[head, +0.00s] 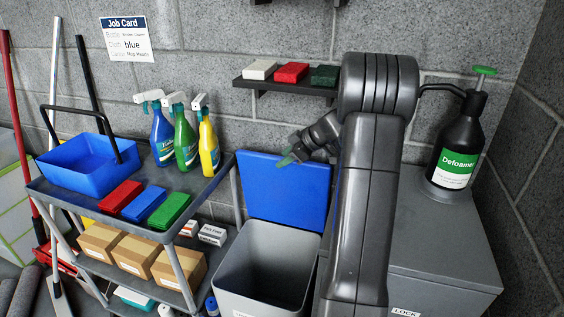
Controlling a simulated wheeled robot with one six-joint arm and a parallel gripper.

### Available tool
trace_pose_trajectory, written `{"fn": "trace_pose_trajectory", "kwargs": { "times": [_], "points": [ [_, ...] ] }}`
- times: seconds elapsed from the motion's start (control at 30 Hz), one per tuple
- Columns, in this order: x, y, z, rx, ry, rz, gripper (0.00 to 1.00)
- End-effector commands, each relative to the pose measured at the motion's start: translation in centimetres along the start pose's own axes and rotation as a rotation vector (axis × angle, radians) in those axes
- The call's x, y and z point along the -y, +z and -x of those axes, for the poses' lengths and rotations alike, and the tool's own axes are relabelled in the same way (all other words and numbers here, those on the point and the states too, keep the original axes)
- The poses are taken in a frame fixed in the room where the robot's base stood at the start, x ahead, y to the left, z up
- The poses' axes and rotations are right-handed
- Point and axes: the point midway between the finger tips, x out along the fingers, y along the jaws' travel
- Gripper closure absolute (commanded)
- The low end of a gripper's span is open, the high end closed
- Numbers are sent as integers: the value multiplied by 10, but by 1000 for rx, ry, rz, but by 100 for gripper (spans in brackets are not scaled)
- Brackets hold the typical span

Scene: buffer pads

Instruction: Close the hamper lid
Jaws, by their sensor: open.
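The hamper (232,299) is a grey bin standing between the cart and the grey cabinet. Its blue lid (288,204) is open, tilted up at the back of the bin near the wall. The inside of the bin shows and looks empty as far as I can see. My gripper (287,160) has green tips and is open and empty, in front of or over the upper edge of the lid; I cannot tell whether it touches.
A cart (62,196) at left carries a blue bucket (88,165), spray bottles (184,145) and coloured pads (145,204). A black Defoamer bottle (456,150) stands on the cabinet (455,250) at right. A wall shelf (284,87) with three pads is above the lid.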

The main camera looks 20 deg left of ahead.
Motion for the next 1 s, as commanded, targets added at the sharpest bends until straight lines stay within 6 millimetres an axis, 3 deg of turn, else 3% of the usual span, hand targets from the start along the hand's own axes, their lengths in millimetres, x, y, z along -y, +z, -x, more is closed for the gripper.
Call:
{"fn": "trace_pose_trajectory", "kwargs": {
  "times": [0.2, 0.5, 0.73, 1.0],
  "points": [
    [0, 0, -19, 0, 0, 1, 57],
    [0, 0, -21, 0, 1, 0, 57],
    [0, 0, -21, 0, 1, 0, 100],
    [5, 0, -22, -3, 10, 10, 100]
  ]
}}
